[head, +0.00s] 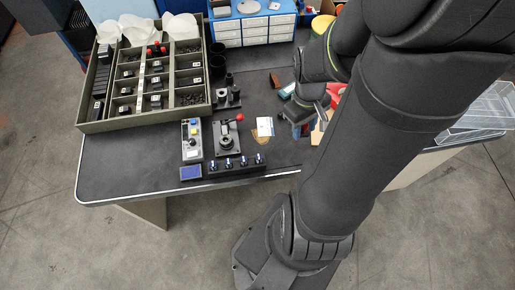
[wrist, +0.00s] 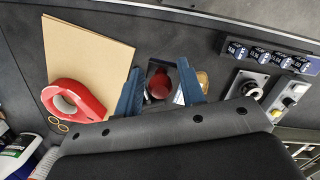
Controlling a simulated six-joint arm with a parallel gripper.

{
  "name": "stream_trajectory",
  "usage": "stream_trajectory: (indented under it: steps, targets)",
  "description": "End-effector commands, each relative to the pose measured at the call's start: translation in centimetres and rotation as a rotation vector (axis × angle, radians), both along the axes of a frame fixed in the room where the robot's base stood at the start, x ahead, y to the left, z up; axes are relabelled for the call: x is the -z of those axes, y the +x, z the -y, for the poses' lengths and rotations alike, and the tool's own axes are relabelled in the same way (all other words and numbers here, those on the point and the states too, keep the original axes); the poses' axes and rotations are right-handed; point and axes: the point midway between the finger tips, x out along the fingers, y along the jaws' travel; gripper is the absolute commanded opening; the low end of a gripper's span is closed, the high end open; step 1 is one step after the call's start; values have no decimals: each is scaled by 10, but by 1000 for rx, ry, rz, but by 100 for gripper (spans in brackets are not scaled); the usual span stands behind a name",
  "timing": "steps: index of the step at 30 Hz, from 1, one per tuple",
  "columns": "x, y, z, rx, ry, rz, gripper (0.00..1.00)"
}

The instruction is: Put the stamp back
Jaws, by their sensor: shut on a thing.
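My gripper (wrist: 159,88) has its two blue fingers around the stamp. The stamp (wrist: 159,84) shows a red rounded top and sits between the fingers in the wrist view. A dark square shape shows around or behind it, and I cannot tell whether that is part of the stamp or a thing below it. In the head view my gripper (head: 298,128) is low over the bench at the right of the white card (head: 265,127). The stamp cannot be made out there, and the arm hides much of that area.
A red tape dispenser (wrist: 88,92) lies on brown cardboard (wrist: 105,52) beside my gripper. A lever press (head: 227,139), a button box (head: 192,138) and a switch strip (head: 220,170) stand farther left in the head view. A compartment tray (head: 98,127) fills the bench's left side.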

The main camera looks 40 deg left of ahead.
Motion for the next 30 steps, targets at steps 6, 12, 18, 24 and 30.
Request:
stream_trajectory:
  steps: [6,12,18,24,30]
  targets:
    - [4,-23,-1,-83,-1,-2,22]
    - [21,-34,-27,-90,-2,-5,22]
    - [42,-47,-59,-87,-3,-5,22]
    - [62,-59,-91,-85,-3,-3,22]
    - [71,-64,-105,-81,0,-2,22]
